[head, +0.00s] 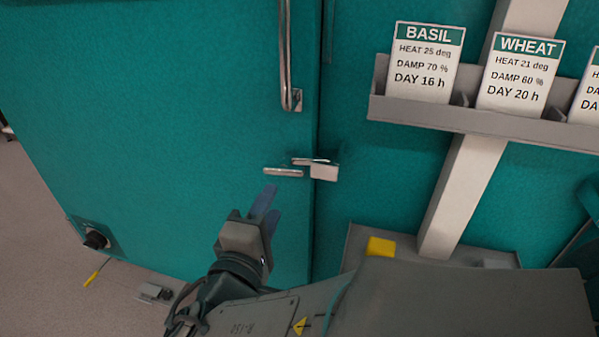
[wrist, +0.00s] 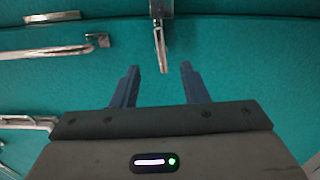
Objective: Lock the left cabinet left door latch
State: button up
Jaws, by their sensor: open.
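The teal left door (head: 190,110) appears shut against the panel to its right. Its latch shows as a thin horizontal metal bar (head: 284,173) on the door, with a pale block (head: 323,173) and a short lever (head: 312,161) at the seam. My gripper (head: 267,203) is open and empty, below and slightly left of the latch. In the wrist view, the latch bar (wrist: 160,47) lies ahead of the gap between my two blue fingers (wrist: 158,78), apart from both. I cannot tell whether the latch is engaged.
A vertical metal door handle (head: 285,55) is above the latch; it also shows in the wrist view (wrist: 50,49). A grey card shelf (head: 420,114) with labelled cards juts out at the right. A dark knob (head: 96,239) sits low on the cabinet's left.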

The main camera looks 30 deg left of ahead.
jog(key=shift+v, duration=1.55)
